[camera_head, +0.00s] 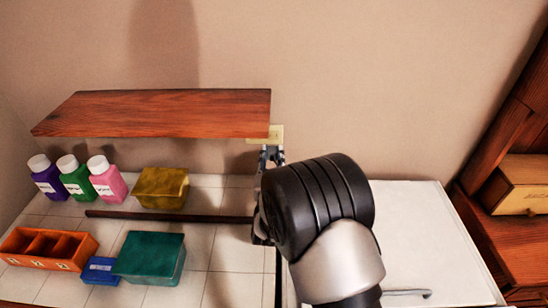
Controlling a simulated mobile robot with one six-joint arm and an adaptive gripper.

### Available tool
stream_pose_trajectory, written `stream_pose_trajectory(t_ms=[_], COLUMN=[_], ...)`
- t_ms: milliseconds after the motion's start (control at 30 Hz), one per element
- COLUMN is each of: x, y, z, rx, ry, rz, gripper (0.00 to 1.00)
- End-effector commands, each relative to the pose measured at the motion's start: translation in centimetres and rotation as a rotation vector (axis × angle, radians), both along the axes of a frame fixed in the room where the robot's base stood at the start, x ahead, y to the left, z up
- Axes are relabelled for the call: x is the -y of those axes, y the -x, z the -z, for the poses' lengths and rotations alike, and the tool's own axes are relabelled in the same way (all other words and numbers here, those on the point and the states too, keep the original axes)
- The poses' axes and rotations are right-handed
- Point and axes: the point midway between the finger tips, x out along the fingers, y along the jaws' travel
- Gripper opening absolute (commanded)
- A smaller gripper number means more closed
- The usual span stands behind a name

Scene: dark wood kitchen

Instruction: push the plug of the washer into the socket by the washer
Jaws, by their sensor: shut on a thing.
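The cream socket plate (277,130) is on the back wall, just right of the wooden shelf's right end. My gripper (271,153) is directly in front of it, with its fingertips at the plate's lower edge. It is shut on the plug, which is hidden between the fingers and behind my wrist. I cannot tell whether the plug touches the socket or sits in it. The white-topped washer (430,230) stands at the right, partly covered by my arm.
The wooden shelf (160,112) juts out left of the socket. Below it, the tiled counter holds several bottles (75,178), a yellow box (162,187), a green box (150,256), a blue box (101,270) and an orange tray (82,249). A dark rod (165,215) crosses the counter. A wooden cabinet (520,190) stands right.

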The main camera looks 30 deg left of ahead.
Motion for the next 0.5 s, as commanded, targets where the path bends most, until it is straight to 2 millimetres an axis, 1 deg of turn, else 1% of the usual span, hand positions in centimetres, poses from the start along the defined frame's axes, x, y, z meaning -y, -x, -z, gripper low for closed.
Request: stream_pose_trajectory(t_ms=[167, 500], x=[-0.3, -1.8], y=[-0.6, -3.3], z=[0.0, 0.1], rx=[0.000, 0.000], ry=[0.000, 0.000], rz=[0.001, 0.001], gripper=[0.07, 0.07])
